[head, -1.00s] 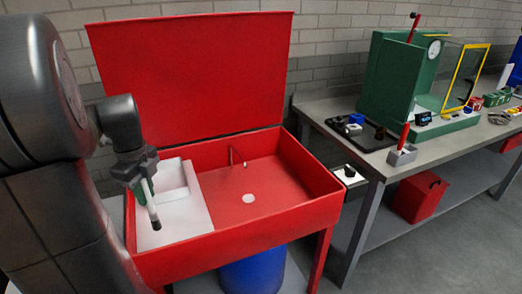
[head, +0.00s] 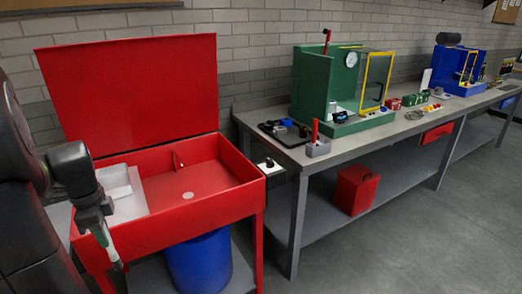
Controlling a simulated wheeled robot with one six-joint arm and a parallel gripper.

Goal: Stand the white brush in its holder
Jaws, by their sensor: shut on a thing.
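My gripper (head: 97,222) is at the left, in front of the red wash basin's front left corner. It is shut on the white brush (head: 108,246), a slim pale stick with a green part near the jaws and a dark lower tip. The brush hangs down at a slant, outside the basin's front wall as seen here. A small grey open box (head: 317,149) with a red stick upright in it stands at the near left part of the workbench; it may be the holder, but I cannot tell for sure. It is far from my gripper.
The red basin (head: 190,210) has its lid raised and a blue drum (head: 198,262) below. The long grey workbench (head: 285,160) carries a dark tray (head: 285,131), a green cabinet (head: 310,85) and a blue machine (head: 447,68). Open floor (head: 410,245) lies at the right front.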

